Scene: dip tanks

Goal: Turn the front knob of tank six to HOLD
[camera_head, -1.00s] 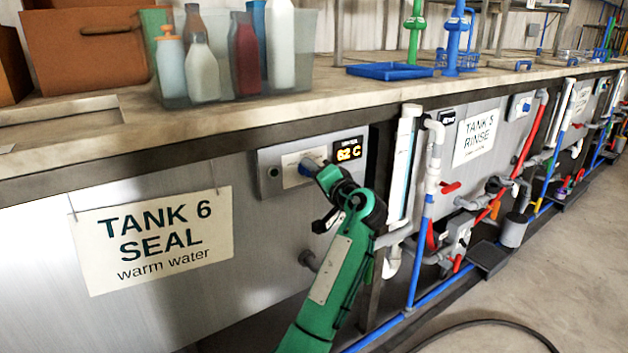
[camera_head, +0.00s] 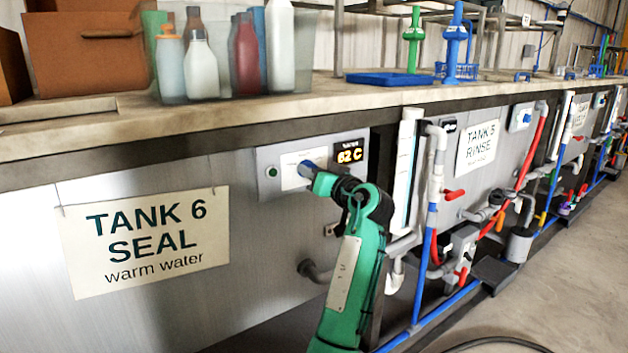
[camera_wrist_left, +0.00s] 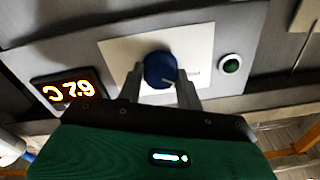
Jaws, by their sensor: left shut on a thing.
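Tank six's front panel (camera_head: 282,158) sits on the steel tank front, right of the sign reading TANK 6 SEAL (camera_head: 146,240). Its blue knob (camera_head: 309,167) is mostly hidden by my gripper in the head view. The left wrist view shows the blue knob (camera_wrist_left: 160,70) on a pale plate (camera_wrist_left: 196,50), between the two grey fingers. My left gripper (camera_head: 311,174) is shut on the knob, its green arm reaching up from below. The knob's markings are too small to read. My right gripper is not in view.
Pipes (camera_head: 408,170) stand to the right. Bottles in a clear bin (camera_head: 305,45) stand on the counter above.

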